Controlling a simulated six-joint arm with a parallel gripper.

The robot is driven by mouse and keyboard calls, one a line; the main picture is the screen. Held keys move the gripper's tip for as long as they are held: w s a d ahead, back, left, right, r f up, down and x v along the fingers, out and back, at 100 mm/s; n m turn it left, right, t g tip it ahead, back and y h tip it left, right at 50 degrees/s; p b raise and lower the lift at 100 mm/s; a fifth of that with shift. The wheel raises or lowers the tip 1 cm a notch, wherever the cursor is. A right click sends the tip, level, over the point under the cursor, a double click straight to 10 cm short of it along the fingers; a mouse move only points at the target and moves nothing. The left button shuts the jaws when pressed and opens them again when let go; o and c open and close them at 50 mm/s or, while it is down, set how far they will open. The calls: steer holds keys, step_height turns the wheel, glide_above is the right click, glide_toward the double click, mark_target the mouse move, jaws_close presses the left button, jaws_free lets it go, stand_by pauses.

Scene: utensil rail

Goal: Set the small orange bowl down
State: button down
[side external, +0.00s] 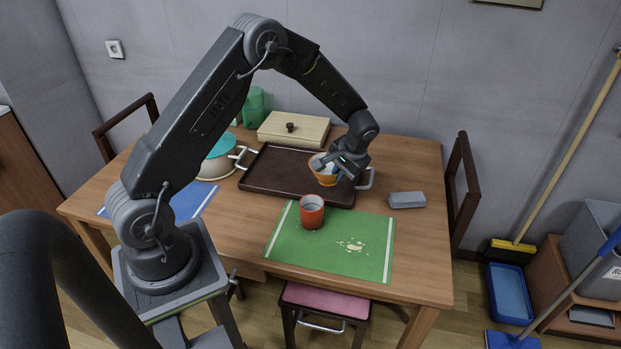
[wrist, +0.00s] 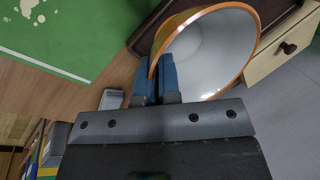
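The small orange bowl (side external: 326,178), white inside, is over the right part of the dark brown tray (side external: 265,183) in the side view. I cannot tell whether its base touches the tray. In the wrist view the bowl (wrist: 215,50) is tilted in the picture, with its open inside and orange rim showing. My gripper (side external: 335,162) is at the bowl's rim. In the wrist view its two blue-tipped fingers (wrist: 155,78) are closed on the bowl's wall, one on each side of the rim. The fingers partly hide the rim there.
A red cup (side external: 312,212) stands on a green mat (side external: 325,248) with pale spots. A grey block (side external: 407,200) lies right of the tray. A beige lidded box (side external: 292,130) is behind the tray; a teal-and-white pot (side external: 217,160) stands left. Bare wood shows at the table's right.

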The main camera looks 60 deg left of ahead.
steer(key=s+a+r, duration=0.1)
steer(key=s+a, duration=0.1)
steer(key=a, duration=0.6)
steer(key=s+a, duration=0.2)
steer(key=a, duration=0.6)
steer(key=w+d+f, duration=0.2)
steer(key=w, duration=0.1)
steer(key=w+d+f, duration=0.2)
steer(key=w, duration=0.1)
steer(key=w+d+f, duration=0.3)
steer(key=shift+f, duration=1.9)
steer(key=shift+f, duration=0.1)
steer(key=c, duration=1.3)
jaws_free()
